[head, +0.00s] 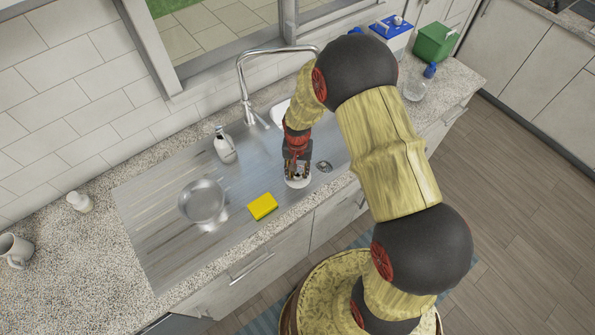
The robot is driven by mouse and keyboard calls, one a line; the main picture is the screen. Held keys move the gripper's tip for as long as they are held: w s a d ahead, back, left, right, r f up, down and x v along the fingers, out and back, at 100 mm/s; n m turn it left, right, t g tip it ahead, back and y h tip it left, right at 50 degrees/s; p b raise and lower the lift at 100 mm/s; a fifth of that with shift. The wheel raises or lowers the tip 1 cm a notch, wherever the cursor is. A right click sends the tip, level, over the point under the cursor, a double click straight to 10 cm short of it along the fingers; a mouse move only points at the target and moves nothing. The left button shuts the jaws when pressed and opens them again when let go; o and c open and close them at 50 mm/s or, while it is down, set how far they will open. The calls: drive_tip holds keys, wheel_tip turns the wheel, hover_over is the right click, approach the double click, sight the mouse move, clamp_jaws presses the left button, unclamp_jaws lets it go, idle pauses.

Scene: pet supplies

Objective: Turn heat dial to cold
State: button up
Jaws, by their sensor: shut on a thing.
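My gripper (297,174) reaches down over the steel sink counter, in the middle of the head view. It is shut on a white, round object (297,183), which is mostly covered by the fingers. It is too small and too covered to tell whether this is a dial. No heat dial can be made out elsewhere in the view.
A steel pan (203,202), a yellow sponge (262,207) and a white soap bottle (225,146) stand left of my gripper. The tall faucet (241,80) rises behind. A blue container (392,31) and green container (433,43) stand at the right.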

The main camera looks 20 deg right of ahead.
sight(298, 172)
drive_tip(key=shift+n, duration=0.3)
drive_tip(key=n+b, duration=0.1)
drive_tip(key=n, duration=0.4)
drive_tip(key=shift+n, duration=0.4)
drive_tip(key=n, duration=0.5)
drive_tip(key=shift+d+b, duration=0.1)
drive_tip(key=shift+b, duration=0.3)
drive_tip(key=shift+n, duration=0.3)
drive_tip(key=o, duration=1.2)
drive_tip(key=shift+c, duration=0.2)
wheel_tip(298, 172, up, 12)
